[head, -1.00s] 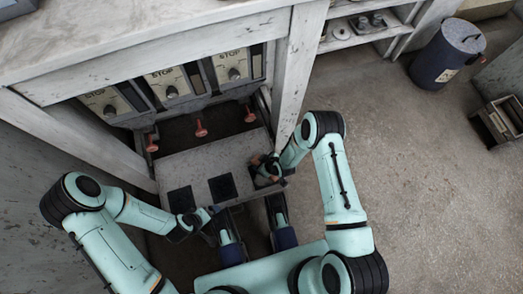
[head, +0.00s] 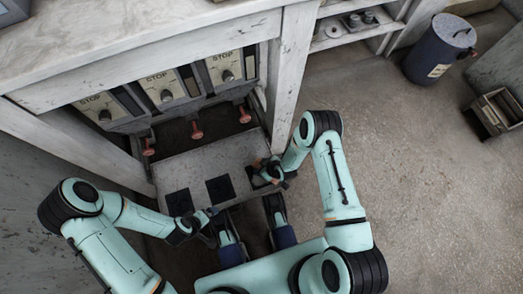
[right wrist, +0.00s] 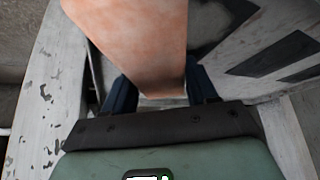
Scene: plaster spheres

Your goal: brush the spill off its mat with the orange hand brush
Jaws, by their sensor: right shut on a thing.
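The orange hand brush (head: 261,163) is small and partly hidden at my right gripper (head: 268,172), over the right end of the grey shelf. In the right wrist view the brush (right wrist: 135,40) fills the space between my two dark blue fingers, which are shut on it. Two dark square mats, a left one (head: 179,202) and a middle one (head: 219,189), lie on the shelf. A further dark patch shows beneath the right gripper, mostly covered. I cannot make out the spill. My left gripper (head: 208,220) is at the shelf's front edge, near the left mat; its jaws are too small to read.
The grey shelf (head: 200,161) sits between the white posts of a bench. Behind it are several STOP panels (head: 166,97) and red-brown knobs (head: 196,130). A dark bin (head: 437,52) and a small crate (head: 497,110) stand on the floor at right.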

